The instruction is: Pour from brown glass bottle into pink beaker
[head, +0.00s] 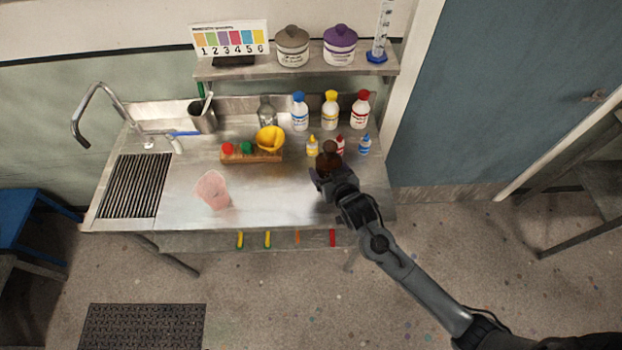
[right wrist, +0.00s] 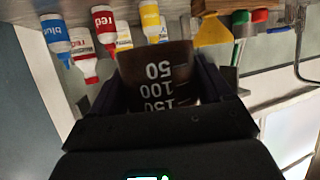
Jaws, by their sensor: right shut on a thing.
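The brown glass bottle (head: 328,158) is at the right part of the steel bench, with my right gripper (head: 326,178) shut around it. In the right wrist view the brown bottle (right wrist: 158,78) fills the space between the fingers, and its white volume marks appear upside down. I cannot tell whether its base touches the bench. The pink beaker (head: 213,188) stands on the front left part of the bench, to the left of the bottle and apart from it. My left gripper is not in view.
Small dropper bottles (head: 312,146) and larger capped bottles (head: 330,110) stand behind the brown bottle. A wooden rack (head: 262,157) with a yellow funnel (head: 270,139) is behind the beaker. A sink grate (head: 135,186) lies at left. Bench between beaker and bottle is clear.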

